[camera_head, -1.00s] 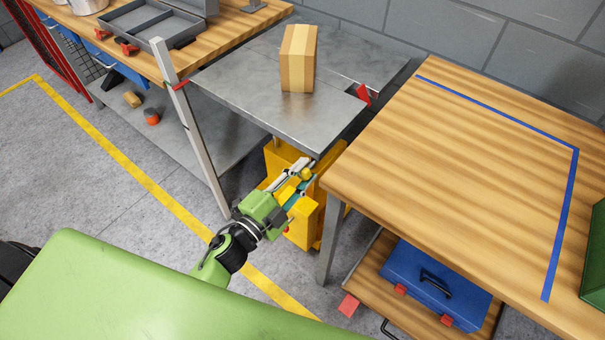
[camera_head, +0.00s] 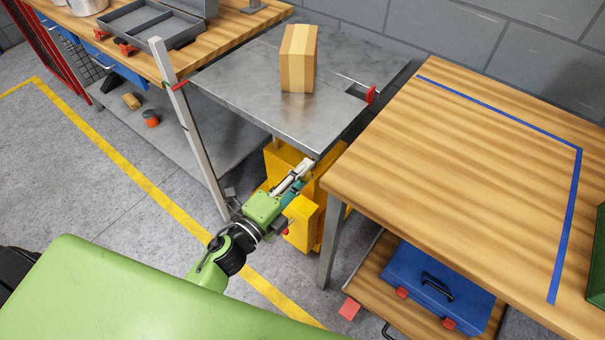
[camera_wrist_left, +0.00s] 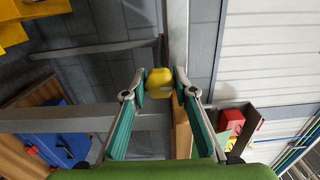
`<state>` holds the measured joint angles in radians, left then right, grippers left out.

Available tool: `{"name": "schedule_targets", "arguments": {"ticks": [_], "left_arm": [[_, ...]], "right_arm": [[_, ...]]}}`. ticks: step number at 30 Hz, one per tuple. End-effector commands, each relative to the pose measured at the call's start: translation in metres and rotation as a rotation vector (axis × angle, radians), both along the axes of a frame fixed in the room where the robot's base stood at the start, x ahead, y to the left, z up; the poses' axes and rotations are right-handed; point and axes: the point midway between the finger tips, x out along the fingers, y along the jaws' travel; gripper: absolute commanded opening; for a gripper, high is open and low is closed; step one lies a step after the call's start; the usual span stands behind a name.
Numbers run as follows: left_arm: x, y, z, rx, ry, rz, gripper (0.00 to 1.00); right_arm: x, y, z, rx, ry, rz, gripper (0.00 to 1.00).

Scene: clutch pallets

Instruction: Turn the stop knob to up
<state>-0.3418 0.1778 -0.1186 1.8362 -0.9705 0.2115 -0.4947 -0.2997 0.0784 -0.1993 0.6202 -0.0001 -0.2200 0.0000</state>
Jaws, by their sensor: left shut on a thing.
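The stop knob (camera_wrist_left: 160,84) is a yellow rounded knob in the left wrist view, between the two fingertips. My left gripper (camera_wrist_left: 161,79) is shut on it. In the head view my left gripper (camera_head: 303,171) reaches under the near right corner of the steel tabletop (camera_head: 240,85), and its fingers hide the knob. A red piece (camera_head: 371,95) stands at a dark slot on the right side of that tabletop. My right gripper is not in view.
A wooden block (camera_head: 299,58) stands on the steel tabletop. Yellow housings (camera_head: 304,222) are below it, close to my left gripper. A wooden table (camera_head: 450,150) is close on the right, with a blue toolbox (camera_head: 435,283) beneath. A grey post (camera_head: 190,125) stands on the left.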

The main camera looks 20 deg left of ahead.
Motion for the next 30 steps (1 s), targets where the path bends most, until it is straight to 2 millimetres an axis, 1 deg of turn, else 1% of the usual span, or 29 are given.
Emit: {"name": "schedule_targets", "arguments": {"ticks": [10,11,12,13,20,23,26,29,30], "left_arm": [[0.000,0.000,-0.001,0.006,0.000,-0.001,0.04],[0.000,0.000,-0.001,0.006,0.000,-0.001,0.31],[0.000,0.000,-0.001,0.005,0.000,-0.001,0.41],[0.000,0.000,-0.001,0.005,0.000,-0.001,0.43],[0.000,0.000,-0.001,0.004,0.000,-0.001,0.43],[-0.001,0.000,-0.001,0.003,0.000,0.000,0.43],[-0.008,0.002,-0.001,0.003,0.002,0.000,0.43],[-0.021,0.008,-0.002,0.002,0.003,0.001,0.43],[-0.029,0.010,-0.002,0.002,0.005,0.001,0.43]], "right_arm": [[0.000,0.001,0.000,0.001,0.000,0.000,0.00],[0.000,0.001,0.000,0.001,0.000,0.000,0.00],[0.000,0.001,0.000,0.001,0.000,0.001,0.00],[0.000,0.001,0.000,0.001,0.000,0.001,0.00],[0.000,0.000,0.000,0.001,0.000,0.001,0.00],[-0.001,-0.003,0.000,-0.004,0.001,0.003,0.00],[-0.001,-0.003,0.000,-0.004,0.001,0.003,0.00],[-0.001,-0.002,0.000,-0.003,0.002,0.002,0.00],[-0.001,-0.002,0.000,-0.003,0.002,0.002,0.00]]}}
